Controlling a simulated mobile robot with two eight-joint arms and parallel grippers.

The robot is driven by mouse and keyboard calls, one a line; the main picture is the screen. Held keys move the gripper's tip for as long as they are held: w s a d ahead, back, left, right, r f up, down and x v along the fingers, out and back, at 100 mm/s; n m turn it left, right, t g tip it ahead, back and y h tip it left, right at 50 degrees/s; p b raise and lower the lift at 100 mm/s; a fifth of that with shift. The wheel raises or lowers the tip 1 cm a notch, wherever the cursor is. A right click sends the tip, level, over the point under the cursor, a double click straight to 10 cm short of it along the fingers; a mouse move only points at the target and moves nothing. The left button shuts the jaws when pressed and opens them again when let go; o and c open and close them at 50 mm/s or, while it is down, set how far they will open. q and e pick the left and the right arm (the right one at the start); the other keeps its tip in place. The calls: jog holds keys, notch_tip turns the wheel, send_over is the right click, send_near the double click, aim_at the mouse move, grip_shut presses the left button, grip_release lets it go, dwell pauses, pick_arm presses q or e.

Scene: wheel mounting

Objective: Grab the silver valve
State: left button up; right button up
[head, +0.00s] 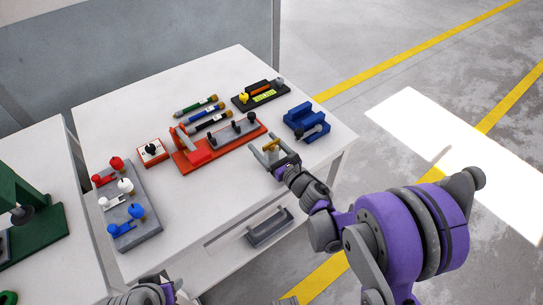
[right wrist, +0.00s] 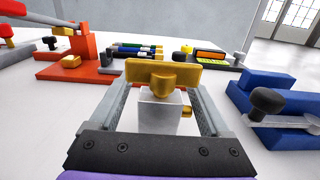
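The silver valve (right wrist: 158,112) is a pale block with a gold handle (right wrist: 162,74) on top and a small gold fitting on its right side. In the head view its gold handle (head: 271,145) shows near the table's right front edge. My right gripper (head: 273,155) is open around the valve, with one finger on each side. In the right wrist view a gap shows between the block and each finger. The lower part of the block is hidden by my gripper's palm. My left gripper (head: 150,294) is only partly in view at the bottom edge; its fingers are unclear.
A blue fixture (head: 305,122) with a black knob stands right of the valve. A red fixture (head: 190,157) is behind and left. A grey panel (head: 140,225) with coloured valves lies farther left. A black box (head: 259,94) is at the back. Bare white table lies left of my right gripper.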

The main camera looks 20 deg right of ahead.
grip_shut()
dwell(0.3)
